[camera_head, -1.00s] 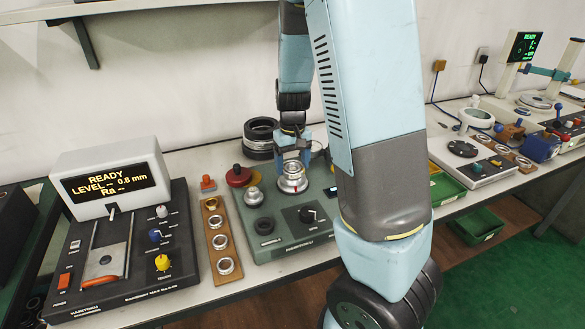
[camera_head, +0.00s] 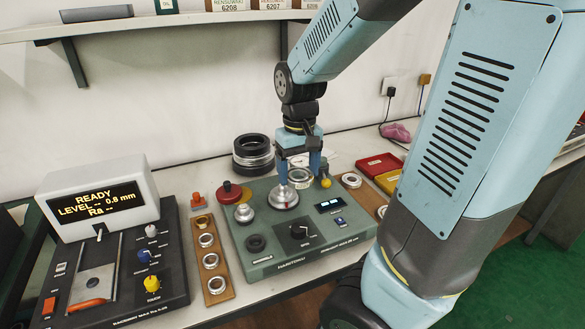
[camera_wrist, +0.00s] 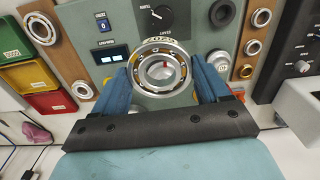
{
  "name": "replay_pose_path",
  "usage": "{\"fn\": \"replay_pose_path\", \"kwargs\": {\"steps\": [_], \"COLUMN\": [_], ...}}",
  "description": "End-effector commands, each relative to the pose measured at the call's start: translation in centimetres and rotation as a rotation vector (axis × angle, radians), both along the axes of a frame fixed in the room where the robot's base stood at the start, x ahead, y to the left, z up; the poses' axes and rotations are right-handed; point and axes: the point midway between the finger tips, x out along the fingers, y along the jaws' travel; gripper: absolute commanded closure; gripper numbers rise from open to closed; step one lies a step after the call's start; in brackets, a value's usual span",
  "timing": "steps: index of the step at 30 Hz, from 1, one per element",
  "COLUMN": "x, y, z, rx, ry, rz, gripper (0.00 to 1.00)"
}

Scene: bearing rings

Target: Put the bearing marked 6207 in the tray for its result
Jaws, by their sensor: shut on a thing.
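My gripper (camera_head: 300,172) has its blue fingers closed on a steel bearing ring (camera_wrist: 160,73). It holds the ring just above the green test machine (camera_head: 330,245), close to the machine's round silver seat (camera_head: 283,196). In the wrist view the ring sits between both fingertips, its balls and open bore visible. There is a marking on its rim, too small to read surely. A red tray (camera_head: 379,165) and a yellow tray (camera_head: 388,180) lie right of the machine. The wrist view also shows a green tray (camera_wrist: 14,47) beside them. All three have small labels.
A wooden strip with several rings (camera_head: 212,262) lies left of the machine. A roughness meter (camera_head: 100,200) stands further left. Stacked black rings (camera_head: 253,153) stand behind. My arm hides much of the right side.

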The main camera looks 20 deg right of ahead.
Motion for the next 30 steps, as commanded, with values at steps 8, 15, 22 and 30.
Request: {"fn": "replay_pose_path", "kwargs": {"steps": [8,15,22,30], "x": [-2.1,-2.4,-2.4,-2.4], "y": [0.1,0.1,0.1,0.1], "z": [1.0,1.8,2.7,3.8], "rx": [0.001,0.000,0.001,0.000], "ry": [-0.001,-0.001,-0.002,-0.001], "rz": [-0.001,0.001,0.000,0.000], "gripper": [0.70,0.70,0.70,0.70]}}
